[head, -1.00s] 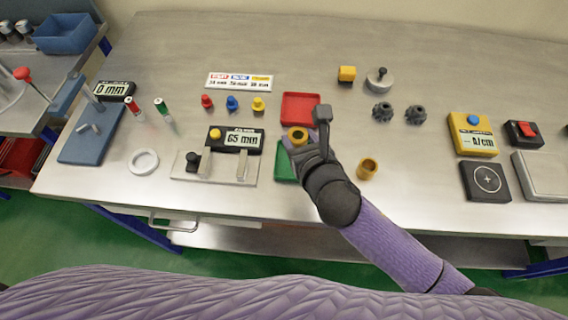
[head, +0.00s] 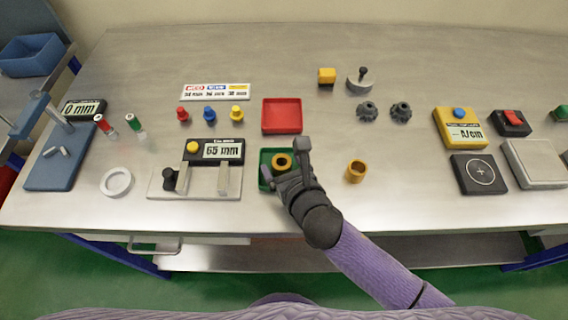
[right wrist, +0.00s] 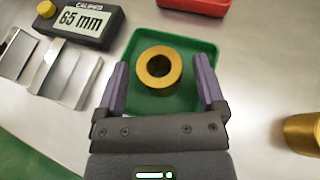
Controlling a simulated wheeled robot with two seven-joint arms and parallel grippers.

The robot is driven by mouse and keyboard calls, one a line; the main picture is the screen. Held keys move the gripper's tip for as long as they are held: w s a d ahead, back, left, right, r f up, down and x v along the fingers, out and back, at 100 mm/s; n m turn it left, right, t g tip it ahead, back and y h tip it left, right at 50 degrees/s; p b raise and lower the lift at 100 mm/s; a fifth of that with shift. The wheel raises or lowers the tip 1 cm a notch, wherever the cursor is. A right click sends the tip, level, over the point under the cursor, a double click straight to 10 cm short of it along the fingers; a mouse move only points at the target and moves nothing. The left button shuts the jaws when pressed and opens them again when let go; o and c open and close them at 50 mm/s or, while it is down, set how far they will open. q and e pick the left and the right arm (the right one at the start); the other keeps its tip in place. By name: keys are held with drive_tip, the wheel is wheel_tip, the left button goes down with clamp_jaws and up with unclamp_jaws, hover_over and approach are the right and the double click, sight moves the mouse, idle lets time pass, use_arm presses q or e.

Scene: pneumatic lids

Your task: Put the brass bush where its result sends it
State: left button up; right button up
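A brass bush (head: 282,161) stands upright in the green tray (head: 265,158), and it also shows in the right wrist view (right wrist: 158,67). My right gripper (head: 288,172) is over the tray with its fingers spread on either side of this bush. In the right wrist view a gap shows between each finger and the bush. A second brass bush (head: 356,171) stands on the bench to the right of the tray. The caliper (head: 215,151) reads 65 mm, and its jaws look empty. My left gripper is out of view.
An empty red tray (head: 282,115) lies behind the green one. Red, blue and yellow pegs (head: 209,114) stand below a printed card (head: 216,91). A white ring (head: 116,182) lies at left. Dark gears (head: 400,112) and a yellow scale (head: 459,128) are at right.

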drive_tip(key=shift+r, duration=0.1)
drive_tip(key=shift+s+d+r, duration=0.1)
drive_tip(key=shift+s+r, duration=0.1)
drive_tip(key=shift+s, duration=0.05)
drive_tip(key=p+v, duration=0.3)
drive_tip(key=v, duration=0.8)
drive_tip(key=shift+s+d, duration=0.1)
drive_tip(key=shift+s, duration=0.05)
idle(0.5)
